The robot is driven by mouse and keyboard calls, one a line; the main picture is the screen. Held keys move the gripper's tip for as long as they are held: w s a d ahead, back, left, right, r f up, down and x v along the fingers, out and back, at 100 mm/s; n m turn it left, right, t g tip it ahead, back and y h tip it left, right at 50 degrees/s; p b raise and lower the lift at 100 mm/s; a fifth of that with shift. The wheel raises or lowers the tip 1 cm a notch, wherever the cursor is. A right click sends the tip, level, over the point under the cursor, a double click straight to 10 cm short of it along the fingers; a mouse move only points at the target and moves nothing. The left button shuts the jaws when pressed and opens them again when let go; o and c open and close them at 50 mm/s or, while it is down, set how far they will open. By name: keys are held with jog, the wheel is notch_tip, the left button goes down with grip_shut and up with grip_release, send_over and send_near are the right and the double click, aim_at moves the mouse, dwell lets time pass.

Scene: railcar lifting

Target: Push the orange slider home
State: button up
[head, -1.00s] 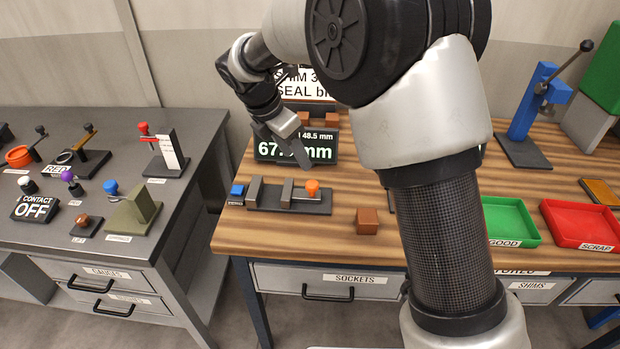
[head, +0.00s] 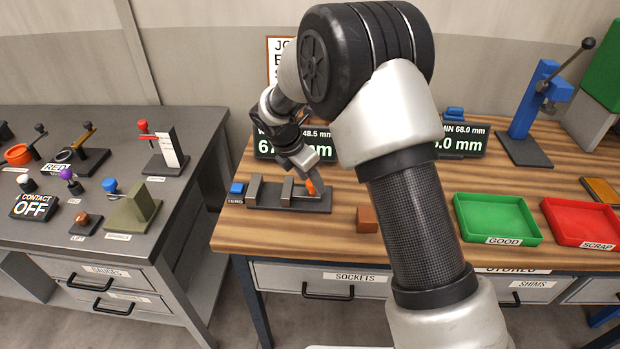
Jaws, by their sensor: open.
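The orange slider (head: 310,187) is an orange knob at the right end of a dark fixture (head: 262,207) on the wooden table. Two grey upright blocks (head: 287,190) stand on the fixture to its left, and a small blue block (head: 237,188) sits at its left end. My gripper (head: 311,180) is low over the right end of the fixture, pointing down at the orange knob. It partly covers the knob. I cannot tell whether the fingers touch it. The jaws are open.
A brown cube (head: 367,219) stands right of the fixture. A green tray (head: 497,220) and a red tray (head: 585,222) lie further right. Display panels (head: 462,142) stand behind. A blue press (head: 530,115) stands at the back right. A grey bench (head: 100,190) is at left.

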aim_at(299, 193)
grip_shut()
jog(key=shift+a+r+p, duration=0.1)
jog(key=shift+a+p, duration=0.2)
jog(key=shift+a, duration=1.25)
grip_release()
jog(key=v, duration=1.7)
jog(key=shift+s+a+r, duration=0.1)
